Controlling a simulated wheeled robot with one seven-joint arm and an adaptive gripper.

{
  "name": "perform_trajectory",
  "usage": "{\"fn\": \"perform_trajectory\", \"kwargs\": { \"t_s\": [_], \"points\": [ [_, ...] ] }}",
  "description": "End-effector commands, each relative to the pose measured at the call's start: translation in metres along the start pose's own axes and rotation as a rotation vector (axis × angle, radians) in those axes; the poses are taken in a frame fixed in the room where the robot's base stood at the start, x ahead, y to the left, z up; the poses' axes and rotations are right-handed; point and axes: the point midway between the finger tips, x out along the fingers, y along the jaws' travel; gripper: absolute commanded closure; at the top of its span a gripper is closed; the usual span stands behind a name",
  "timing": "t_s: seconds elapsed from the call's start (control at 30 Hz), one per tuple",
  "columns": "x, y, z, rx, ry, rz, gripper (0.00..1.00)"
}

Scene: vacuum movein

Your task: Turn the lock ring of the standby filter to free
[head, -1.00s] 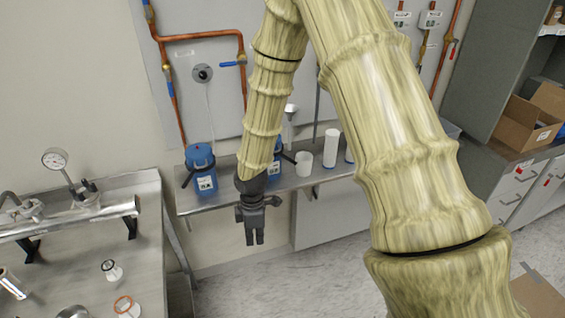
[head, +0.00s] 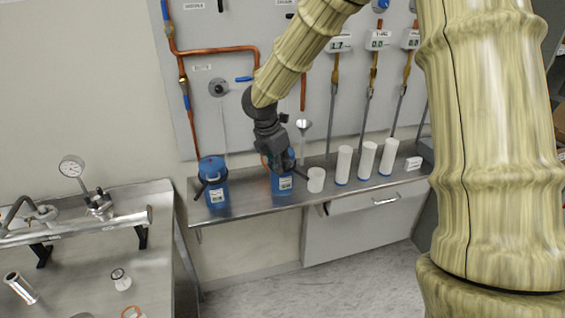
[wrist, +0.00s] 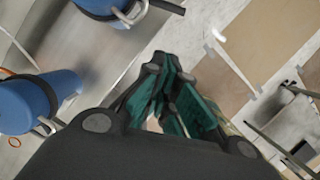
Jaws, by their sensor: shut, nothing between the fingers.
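Two blue filter housings with black handles stand on the steel shelf (head: 245,208). The left housing (head: 214,192) is in clear view. The right housing (head: 284,186) is partly hidden behind my gripper (head: 287,163). I cannot tell which housing is the standby filter, or how either lock ring is set. My gripper is shut and empty, in front of the right housing's top in the head view. Whether it touches is unclear. In the wrist view, the teal fingers (wrist: 170,88) are close together, with one blue housing (wrist: 40,102) at left and another (wrist: 100,5) at the top edge.
A white cup (head: 316,180) and several white cylinders (head: 343,165) stand to the right on the shelf. A funnel (head: 303,126) is behind. Copper pipes (head: 215,50) run up the wall panel. A steel bench (head: 80,262) with a gauge (head: 71,167) is at left.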

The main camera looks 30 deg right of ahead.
Motion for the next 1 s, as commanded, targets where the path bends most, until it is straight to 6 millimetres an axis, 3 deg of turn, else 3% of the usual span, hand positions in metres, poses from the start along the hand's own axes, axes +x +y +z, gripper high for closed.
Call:
{"fn": "perform_trajectory", "kwargs": {
  "t_s": [0.53,0.73,1.0],
  "points": [
    [0.075,-0.001,0.0,0.001,0.002,-0.003,1.0],
    [0.085,-0.001,0.024,0.003,0.003,-0.001,1.0],
    [0.092,-0.001,0.035,0.002,0.002,-0.001,1.0]
  ]
}}
